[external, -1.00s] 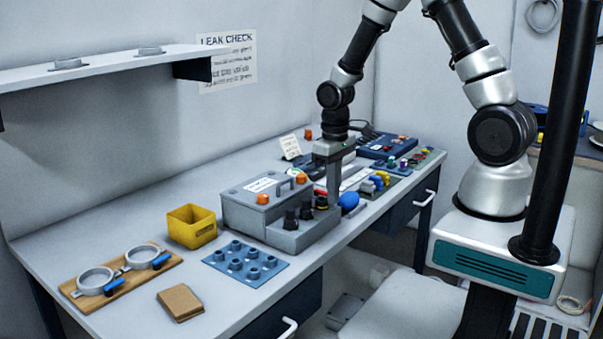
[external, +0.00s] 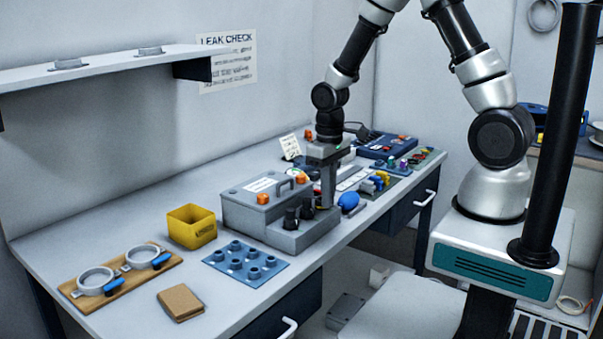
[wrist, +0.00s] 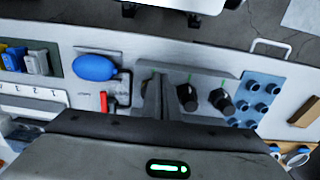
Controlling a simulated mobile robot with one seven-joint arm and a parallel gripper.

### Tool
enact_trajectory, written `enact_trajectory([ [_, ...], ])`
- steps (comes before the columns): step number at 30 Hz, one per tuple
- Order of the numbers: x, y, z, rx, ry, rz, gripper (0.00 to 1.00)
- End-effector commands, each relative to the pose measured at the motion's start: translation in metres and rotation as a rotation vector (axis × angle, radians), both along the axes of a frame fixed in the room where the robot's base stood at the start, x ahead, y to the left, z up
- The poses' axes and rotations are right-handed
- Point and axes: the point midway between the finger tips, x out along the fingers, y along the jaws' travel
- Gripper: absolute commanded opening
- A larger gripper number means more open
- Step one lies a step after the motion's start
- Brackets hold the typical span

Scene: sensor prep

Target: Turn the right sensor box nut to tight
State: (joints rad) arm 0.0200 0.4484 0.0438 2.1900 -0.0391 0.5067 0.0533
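The grey sensor box (external: 255,212) stands on the bench, with a low front step carrying black nuts. Two nuts show left of my gripper in the external view, the left one (external: 290,219) and the middle one (external: 306,209). In the wrist view the middle nut (wrist: 187,96) and left nut (wrist: 221,101) stand beside my fingers, with green marks by them. My gripper (external: 327,204) points down at the right end of the step, where the right nut is hidden behind the fingers. The fingers (wrist: 157,98) look close together; whether they grip the nut is not visible.
A blue bulb (external: 348,201) lies close right of my gripper. A red-handled part (wrist: 103,101) is beside the box. A blue peg plate (external: 246,263) and yellow bin (external: 192,227) are to the left. The bench front is mostly clear.

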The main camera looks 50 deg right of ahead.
Motion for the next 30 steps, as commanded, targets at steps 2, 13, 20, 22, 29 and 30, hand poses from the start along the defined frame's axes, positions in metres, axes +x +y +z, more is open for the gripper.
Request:
enact_trajectory([
  [2,0.004,0.001,0.001,0.001,-0.010,0.001,0.00],
  [13,0.004,0.001,0.001,0.001,-0.012,0.000,0.00],
  [20,-0.003,0.004,0.001,0.000,-0.011,0.000,0.00],
  [22,-0.004,0.004,0.003,0.000,-0.009,-0.001,0.00],
  [29,-0.005,0.004,0.026,0.000,-0.006,-0.001,0.00],
  [30,-0.005,0.004,0.031,0.000,-0.006,-0.001,0.00],
])
